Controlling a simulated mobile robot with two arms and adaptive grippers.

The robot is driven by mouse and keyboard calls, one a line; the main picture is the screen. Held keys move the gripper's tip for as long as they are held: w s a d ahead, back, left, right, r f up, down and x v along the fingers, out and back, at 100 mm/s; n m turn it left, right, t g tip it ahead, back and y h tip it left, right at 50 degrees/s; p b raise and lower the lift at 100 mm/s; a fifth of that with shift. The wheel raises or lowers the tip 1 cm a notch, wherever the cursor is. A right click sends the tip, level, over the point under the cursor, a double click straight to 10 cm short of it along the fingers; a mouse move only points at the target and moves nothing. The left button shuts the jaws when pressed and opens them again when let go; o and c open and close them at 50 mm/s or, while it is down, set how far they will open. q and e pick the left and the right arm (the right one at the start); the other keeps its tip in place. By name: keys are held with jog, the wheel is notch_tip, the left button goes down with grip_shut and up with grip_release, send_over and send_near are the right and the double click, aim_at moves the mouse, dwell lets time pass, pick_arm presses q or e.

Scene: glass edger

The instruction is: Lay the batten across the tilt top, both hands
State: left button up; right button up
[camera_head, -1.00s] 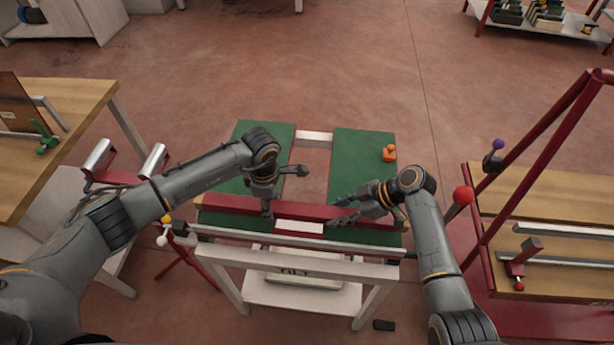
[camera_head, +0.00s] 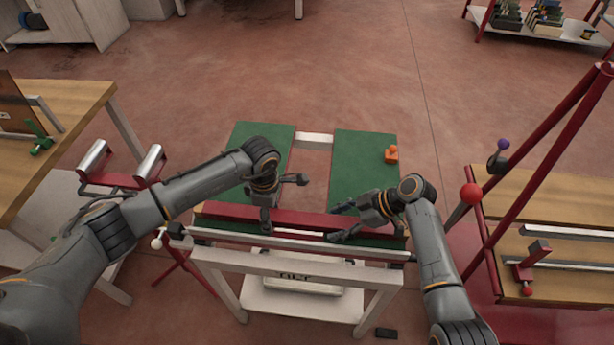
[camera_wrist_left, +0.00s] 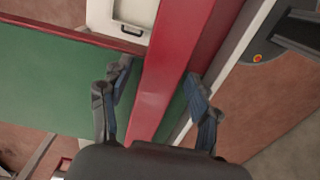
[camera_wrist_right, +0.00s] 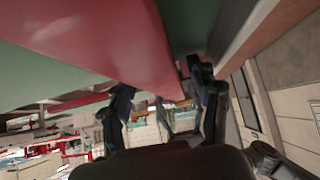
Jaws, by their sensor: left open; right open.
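The batten is a long red bar (camera_head: 238,210) lying left to right along the front of the tilt top, which has two green panels (camera_head: 362,165). My left gripper (camera_head: 284,204) is open, with its fingers on either side of the batten near its middle. The left wrist view shows the batten (camera_wrist_left: 170,65) between the fingers (camera_wrist_left: 158,75) with gaps. My right gripper (camera_head: 333,222) is open around the batten's right part. In the right wrist view the batten (camera_wrist_right: 110,40) runs between its fingers (camera_wrist_right: 160,80). Contact there is unclear.
A small orange item (camera_head: 391,155) sits on the right green panel. A white front rail (camera_head: 290,243) runs just in front of the batten. A wooden bench with a red frame (camera_head: 545,115) stands at right, and a roller stand (camera_head: 148,165) at left.

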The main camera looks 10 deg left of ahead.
jog(key=shift+r, duration=0.1)
notch_tip(320, 180, up, 10)
jog(key=shift+f, duration=0.1)
pick_arm(q)
notch_tip(320, 180, up, 12)
dwell(0.5)
jog(key=shift+s+f, duration=0.1)
pick_arm(e)
jog(key=shift+s, duration=0.1)
